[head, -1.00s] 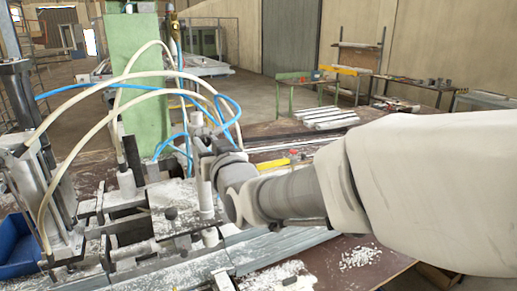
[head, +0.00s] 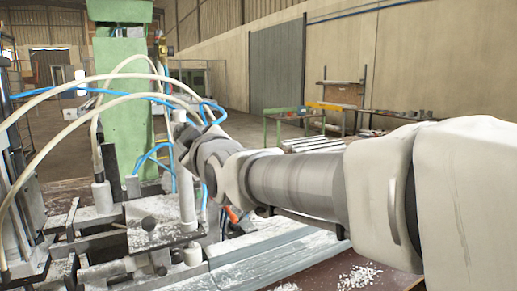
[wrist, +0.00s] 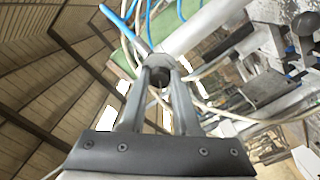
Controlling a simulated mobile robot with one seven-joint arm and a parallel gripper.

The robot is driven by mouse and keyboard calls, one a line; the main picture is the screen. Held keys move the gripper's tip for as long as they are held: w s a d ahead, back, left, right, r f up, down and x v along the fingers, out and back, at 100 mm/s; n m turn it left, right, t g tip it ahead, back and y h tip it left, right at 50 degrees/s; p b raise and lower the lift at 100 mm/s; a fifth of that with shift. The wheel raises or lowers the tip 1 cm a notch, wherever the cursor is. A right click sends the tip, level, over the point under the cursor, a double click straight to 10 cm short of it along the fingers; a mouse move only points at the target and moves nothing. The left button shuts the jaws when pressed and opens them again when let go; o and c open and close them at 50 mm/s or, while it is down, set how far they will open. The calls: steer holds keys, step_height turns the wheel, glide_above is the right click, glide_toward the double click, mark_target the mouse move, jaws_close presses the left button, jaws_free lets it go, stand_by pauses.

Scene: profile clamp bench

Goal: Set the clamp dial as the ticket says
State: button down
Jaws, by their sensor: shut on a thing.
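My gripper (wrist: 158,80) has its two fingers closed around a small round grey part (wrist: 157,69) with a dark centre. It looks like the clamp dial, but no marks or numbers on it can be read. It sits against the end of a pale cylinder (wrist: 205,28). In the head view my gripper (head: 184,147) is at the top of the upright pale cylinder (head: 186,195) on the clamp bench, and my wrist hides the dial. No ticket can be made out in either view.
White and blue hoses (head: 92,98) arch over the bench beside my gripper. A green column (head: 124,90) stands behind. Grey profiles (head: 265,262) lie at the front, with white chips (head: 366,279) to their right. An orange item (head: 232,214) shows below my arm.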

steer(key=shift+n+b, duration=0.4)
steer(key=shift+n, duration=0.1)
steer(key=c, duration=0.6)
jaws_free()
steer(key=v, duration=1.7)
steer(key=shift+s+b, duration=0.2)
steer(key=shift+b, duration=0.15)
